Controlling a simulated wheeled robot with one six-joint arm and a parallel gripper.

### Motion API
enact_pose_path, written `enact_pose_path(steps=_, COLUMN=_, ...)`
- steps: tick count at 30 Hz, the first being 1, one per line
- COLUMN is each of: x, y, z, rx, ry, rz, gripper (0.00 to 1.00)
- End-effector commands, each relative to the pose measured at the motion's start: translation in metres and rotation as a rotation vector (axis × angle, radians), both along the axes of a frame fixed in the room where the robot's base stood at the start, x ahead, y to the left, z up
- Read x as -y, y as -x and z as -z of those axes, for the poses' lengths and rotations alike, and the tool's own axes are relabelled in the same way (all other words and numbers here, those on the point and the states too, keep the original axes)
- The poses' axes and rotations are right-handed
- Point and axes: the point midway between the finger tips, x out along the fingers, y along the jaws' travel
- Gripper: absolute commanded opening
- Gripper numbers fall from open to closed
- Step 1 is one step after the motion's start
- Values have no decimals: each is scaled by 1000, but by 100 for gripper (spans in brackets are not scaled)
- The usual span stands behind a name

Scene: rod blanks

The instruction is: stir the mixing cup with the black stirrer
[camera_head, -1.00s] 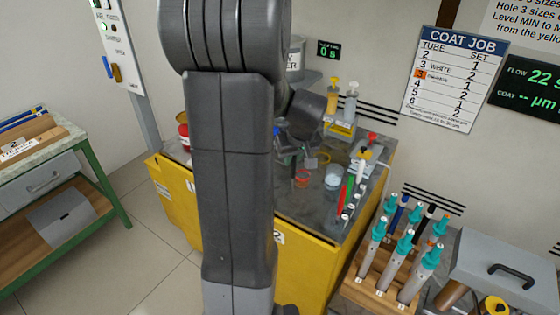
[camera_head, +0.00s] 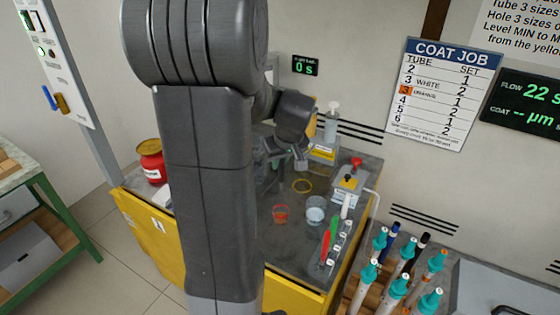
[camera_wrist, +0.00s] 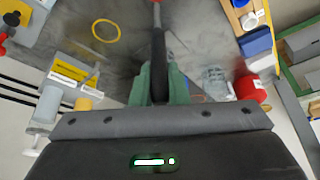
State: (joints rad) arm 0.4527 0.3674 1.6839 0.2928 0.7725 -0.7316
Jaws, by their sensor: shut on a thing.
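My gripper (camera_wrist: 160,85), with green fingers in the wrist view, is shut on the black stirrer (camera_wrist: 158,60). The stirrer's dark handle is between the fingers and a thinner grey shaft runs to the top edge. A small cup with orange-red contents (camera_head: 281,214) and a clear cup with pale contents (camera_head: 315,212) stand on the grey worktop (camera_head: 262,240). I cannot tell which is the mixing cup. The gripper is behind them, apart from both.
A yellow ring (camera_head: 302,186) lies behind the cups. A red drum (camera_head: 152,162) is at the left edge. A pump bottle (camera_head: 331,122) stands at the back.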

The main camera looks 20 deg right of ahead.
Motion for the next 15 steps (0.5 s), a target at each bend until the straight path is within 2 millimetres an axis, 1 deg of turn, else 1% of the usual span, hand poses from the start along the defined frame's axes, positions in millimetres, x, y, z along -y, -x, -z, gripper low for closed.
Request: enact_pose_path(steps=15, x=0, y=0, z=39, rx=-1, ry=0, rz=1, gripper=0)
